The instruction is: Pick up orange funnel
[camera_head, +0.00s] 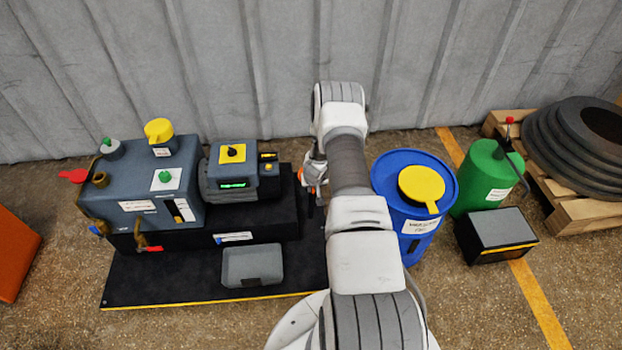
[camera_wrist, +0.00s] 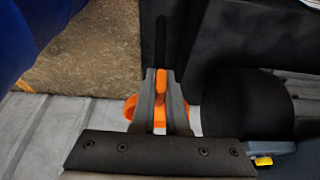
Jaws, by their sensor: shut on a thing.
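The orange funnel (camera_wrist: 131,106) shows in the wrist view between and beside the fingers of my gripper (camera_wrist: 160,80), which is shut on it. The fingers and the dark gripper body hide much of the funnel. In the head view, a small orange part of the funnel (camera_head: 301,174) shows at my gripper (camera_head: 313,185), at the right end of the dark machine base. My arm hides the rest there. I cannot tell whether the funnel still touches anything below it.
A blue drum (camera_head: 390,190) with a yellow lid stands right of my arm. Further right are a green can (camera_head: 480,185), a black box (camera_head: 490,240) and a wooden pallet (camera_head: 565,212).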

